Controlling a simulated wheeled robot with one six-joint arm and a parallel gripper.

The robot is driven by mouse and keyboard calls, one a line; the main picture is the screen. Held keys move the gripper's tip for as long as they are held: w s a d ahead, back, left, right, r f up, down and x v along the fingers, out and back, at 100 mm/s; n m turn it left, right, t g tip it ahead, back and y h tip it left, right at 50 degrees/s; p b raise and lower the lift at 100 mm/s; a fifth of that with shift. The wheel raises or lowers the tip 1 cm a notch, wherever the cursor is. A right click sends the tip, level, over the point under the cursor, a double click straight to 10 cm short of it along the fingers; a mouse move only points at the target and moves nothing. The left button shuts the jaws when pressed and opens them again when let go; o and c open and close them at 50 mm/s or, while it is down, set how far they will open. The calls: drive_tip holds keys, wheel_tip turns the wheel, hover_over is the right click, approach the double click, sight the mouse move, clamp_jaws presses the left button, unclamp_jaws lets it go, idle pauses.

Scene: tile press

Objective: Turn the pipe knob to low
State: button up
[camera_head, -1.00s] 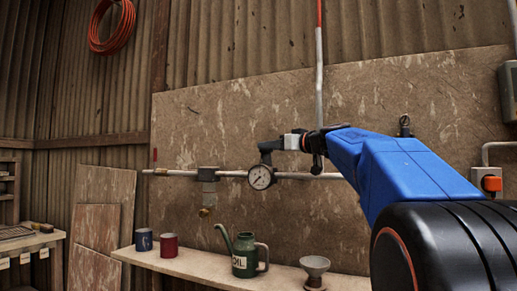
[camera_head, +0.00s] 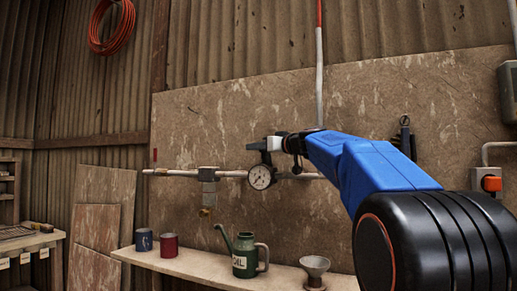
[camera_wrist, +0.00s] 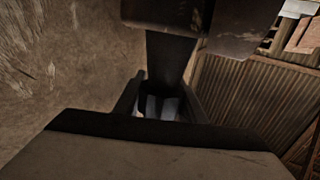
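The pipe (camera_head: 228,174) runs level along the wall board. The knob (camera_head: 205,211) is small and brass-coloured and hangs under a grey metal block (camera_head: 208,175) on the pipe. Its setting is too small to read. A round white-faced gauge (camera_head: 261,177) sits on the pipe to the right of the block. My gripper (camera_head: 262,149) is dark and hangs just above the gauge, right of and higher than the knob. In the wrist view its fingers (camera_wrist: 158,100) stand apart with a pale gap between them. A dark metal part (camera_wrist: 200,14) lies close at the top there.
A shelf (camera_head: 190,264) below carries a blue mug (camera_head: 144,240), a red mug (camera_head: 169,245), a green oil can (camera_head: 245,257) and a funnel (camera_head: 315,268). A vertical pipe (camera_head: 320,90) rises above my gripper. The board around the knob is clear.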

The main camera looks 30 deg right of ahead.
drive_tip(key=shift+y, duration=0.3)
drive_tip(key=shift+a+n+g+y, duration=0.25)
drive_tip(key=shift+n+g+y, duration=0.05)
drive_tip(key=shift+n+y, duration=0.55)
drive_tip(key=shift+s, duration=0.1)
drive_tip(key=o, duration=0.8)
wheel_tip(320, 180, up, 10)
drive_tip(key=shift+o, duration=0.2)
